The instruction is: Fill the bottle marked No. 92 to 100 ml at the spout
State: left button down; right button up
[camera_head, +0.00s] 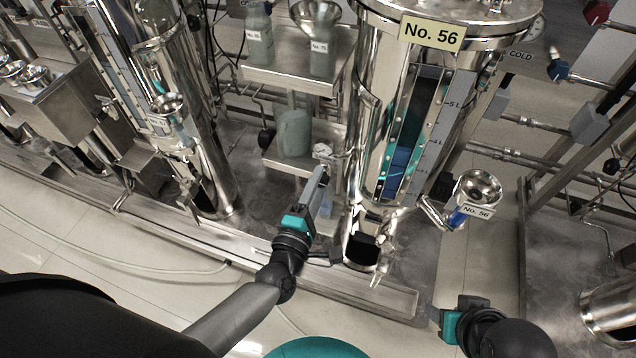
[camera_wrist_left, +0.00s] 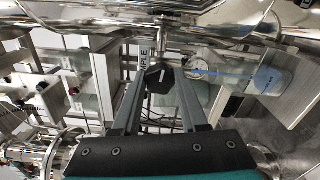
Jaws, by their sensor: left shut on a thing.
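My left gripper (camera_head: 320,172) reaches in beside the tall steel tank marked No. 56 (camera_head: 374,95). In the left wrist view its fingers (camera_wrist_left: 160,84) are shut on a black knob (camera_wrist_left: 159,75) below a steel pipe, by a label ending in "MPLE". In that view a clear bottle (camera_wrist_left: 262,88) is right of the knob. A thin blue streak runs from near the knob into it, and blue shows inside. Its number and fill level cannot be read. My right gripper (camera_head: 440,320) is at the lower right, its fingers mostly hidden.
Two labelled bottles (camera_head: 258,42) (camera_head: 323,45) and a steel bowl (camera_head: 315,12) stand on the upper shelf (camera_head: 290,76). A greenish container (camera_head: 294,133) is on the lower shelf. A funnel tagged No. 56 (camera_head: 479,187) sticks out right of the tank. A skid rail (camera_head: 360,290) runs along the floor.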

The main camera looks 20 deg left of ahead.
jog(key=shift+r, duration=0.2)
pick_arm(q)
jog(key=shift+c, duration=2.2)
grip_release()
pick_arm(e)
jog(key=shift+f, duration=0.2)
pick_arm(q)
jog(key=s+p, duration=0.3)
jog(key=s, duration=1.2)
jog(key=shift+s+a, duration=0.15)
jog(key=shift+a, duration=0.1)
pick_arm(e)
notch_tip(320, 180, down, 7)
jog(key=g, duration=0.1)
jog(key=shift+s+r, duration=0.15)
jog(key=shift+s, duration=0.25)
